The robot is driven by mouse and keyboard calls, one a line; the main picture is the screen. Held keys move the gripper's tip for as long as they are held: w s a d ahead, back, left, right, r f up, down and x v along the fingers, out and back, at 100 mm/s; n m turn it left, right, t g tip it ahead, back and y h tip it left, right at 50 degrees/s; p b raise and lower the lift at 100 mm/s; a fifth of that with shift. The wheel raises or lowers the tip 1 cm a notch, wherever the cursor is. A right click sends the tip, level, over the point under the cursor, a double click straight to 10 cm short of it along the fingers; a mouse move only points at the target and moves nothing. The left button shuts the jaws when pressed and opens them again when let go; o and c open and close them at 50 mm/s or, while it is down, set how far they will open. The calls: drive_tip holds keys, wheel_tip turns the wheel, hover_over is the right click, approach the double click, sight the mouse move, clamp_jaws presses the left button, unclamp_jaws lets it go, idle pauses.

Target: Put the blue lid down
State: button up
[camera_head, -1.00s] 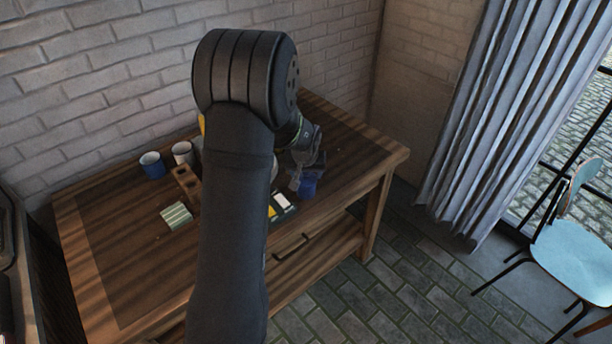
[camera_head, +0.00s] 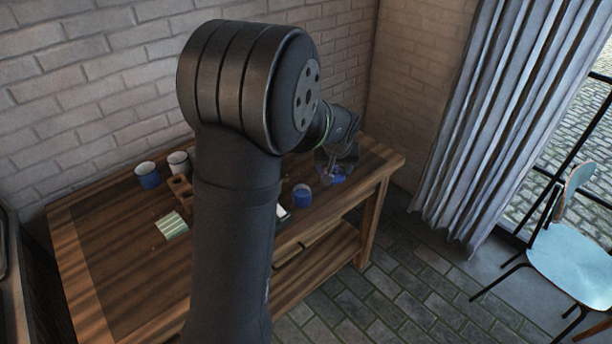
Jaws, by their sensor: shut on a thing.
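My gripper (camera_head: 337,168) is over the right end of the wooden table, partly seen behind my arm. It is shut on the blue lid (camera_head: 339,179), a small blue patch low between the fingers. The lid is close to the tabletop; I cannot tell whether it touches. A small blue paint jar (camera_head: 302,197) stands upright just left of the gripper, apart from the lid.
On the wooden table (camera_head: 110,260) stand a blue cup (camera_head: 148,176), a white cup (camera_head: 178,163) and a wooden holder (camera_head: 179,188). A green striped pad (camera_head: 172,225) lies in front. My arm hides the table's middle. The right end has bare wood.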

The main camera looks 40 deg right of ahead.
drive_tip(key=w+d+f, duration=0.4)
drive_tip(key=w+d, duration=0.1)
drive_tip(key=w, duration=0.2)
hover_over(298, 176)
drive_tip(key=f, duration=0.6)
drive_tip(key=shift+s+f, duration=0.2)
drive_tip(key=shift+s, duration=0.05)
drive_tip(key=shift+w+a+f, duration=0.1)
drive_tip(key=shift+w+f, duration=0.15)
drive_tip(key=shift+f, duration=1.9)
drive_tip(key=shift+f, duration=0.1)
drive_tip(key=o, duration=0.9)
drive_tip(key=shift+o, duration=0.2)
